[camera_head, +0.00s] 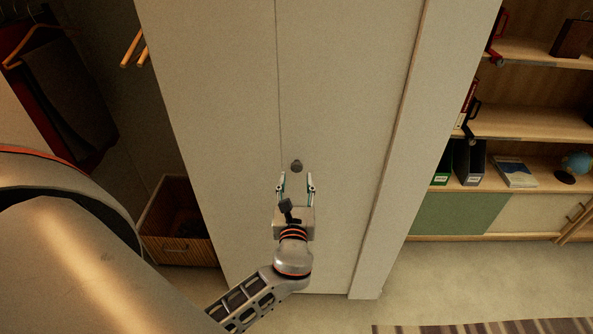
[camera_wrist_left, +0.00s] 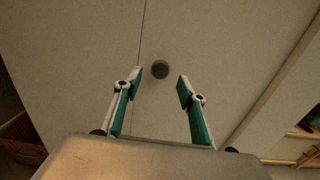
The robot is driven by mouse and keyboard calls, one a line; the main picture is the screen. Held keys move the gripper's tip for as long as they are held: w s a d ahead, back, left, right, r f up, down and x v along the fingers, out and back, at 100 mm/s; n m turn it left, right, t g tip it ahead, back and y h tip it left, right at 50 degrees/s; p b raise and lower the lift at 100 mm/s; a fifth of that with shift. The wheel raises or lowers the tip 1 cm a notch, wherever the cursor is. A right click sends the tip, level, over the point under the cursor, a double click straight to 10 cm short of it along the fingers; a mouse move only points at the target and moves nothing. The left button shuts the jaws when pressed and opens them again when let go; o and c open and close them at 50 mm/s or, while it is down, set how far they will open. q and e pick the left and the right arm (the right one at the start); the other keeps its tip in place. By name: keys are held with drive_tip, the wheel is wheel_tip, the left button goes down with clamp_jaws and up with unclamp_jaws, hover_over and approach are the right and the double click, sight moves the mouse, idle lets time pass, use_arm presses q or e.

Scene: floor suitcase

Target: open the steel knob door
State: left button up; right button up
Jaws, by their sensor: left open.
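The steel knob (camera_head: 296,166) is a small dark round knob on a pale door panel (camera_head: 345,110), just right of a thin vertical seam. The knob also shows in the left wrist view (camera_wrist_left: 160,69), just beyond the fingertips and in line with the gap between them. My left gripper (camera_head: 296,180) is open and empty in front of the knob, its two fingers spread below it in the head view. The fingers also show in the left wrist view (camera_wrist_left: 158,84). The panel looks closed along the seam. My right gripper is in neither view.
A wooden bookshelf (camera_head: 530,128) with binders, a book and a globe stands at the right. An open wardrobe space with hanging clothes (camera_head: 65,85) and a wicker basket (camera_head: 180,251) is at the left. A striped rug (camera_head: 490,327) lies at the bottom right.

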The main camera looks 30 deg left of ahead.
sight(297, 169)
use_arm(q)
drive_tip(key=shift+x, duration=2.3)
drive_tip(key=shift+d, duration=0.1)
clamp_jaws()
drive_tip(key=shift+d+f, duration=0.1)
